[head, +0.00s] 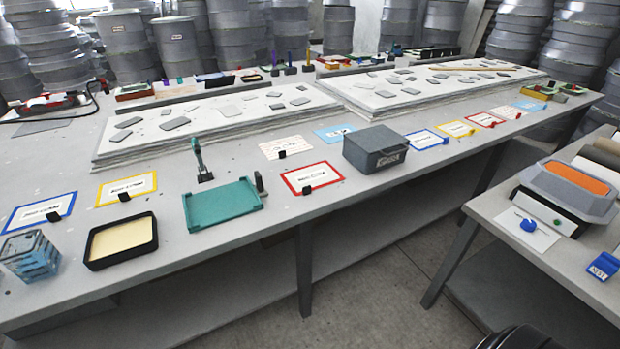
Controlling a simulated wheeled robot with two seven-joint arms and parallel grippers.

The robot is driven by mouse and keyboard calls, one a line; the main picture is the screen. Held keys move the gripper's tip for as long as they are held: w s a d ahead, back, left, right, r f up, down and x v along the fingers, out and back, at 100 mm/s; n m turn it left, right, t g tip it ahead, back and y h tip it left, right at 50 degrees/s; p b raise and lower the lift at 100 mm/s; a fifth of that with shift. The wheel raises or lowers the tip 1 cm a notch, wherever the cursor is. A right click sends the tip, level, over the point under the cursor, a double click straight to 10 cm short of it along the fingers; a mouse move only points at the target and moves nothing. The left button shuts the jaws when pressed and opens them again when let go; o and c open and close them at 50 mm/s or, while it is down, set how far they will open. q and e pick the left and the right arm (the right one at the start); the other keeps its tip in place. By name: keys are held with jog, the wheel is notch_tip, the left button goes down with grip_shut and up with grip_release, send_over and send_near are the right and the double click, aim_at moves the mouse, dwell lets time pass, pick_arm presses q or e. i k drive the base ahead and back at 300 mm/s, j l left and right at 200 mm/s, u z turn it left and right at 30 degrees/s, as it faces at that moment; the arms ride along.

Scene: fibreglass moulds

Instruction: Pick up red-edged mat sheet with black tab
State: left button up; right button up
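A red-edged mat sheet (318,172) with a white middle and dark print lies flat near the front edge of the long grey table. Its black tab (307,190) stands at its front edge. It lies just left of a dark grey lidded box (377,148), with a small gap between them. Smaller red-edged sheets (486,119) lie farther right along the same table; their tabs are too small to tell. Neither of my grippers is in view.
A teal tray (222,204), an upright teal-handled tool (201,160) and a small dark upright piece (260,184) stand left of the sheet. A black tray (121,241) holds something cream. Blue- and yellow-edged sheets lie farther left. White boards (215,120) lie behind. A side table (480,208) stands right.

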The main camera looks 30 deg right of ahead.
aim_at(302, 180)
jog(key=l+z, duration=0.15)
jog(key=z, duration=0.3)
jog(key=l+z, duration=0.15)
jog(key=z, duration=0.3)
jog(key=i+l+z, duration=0.1)
jog(key=z, duration=0.4)
jog(key=i+l+z, duration=0.1)
jog(key=z, duration=0.35)
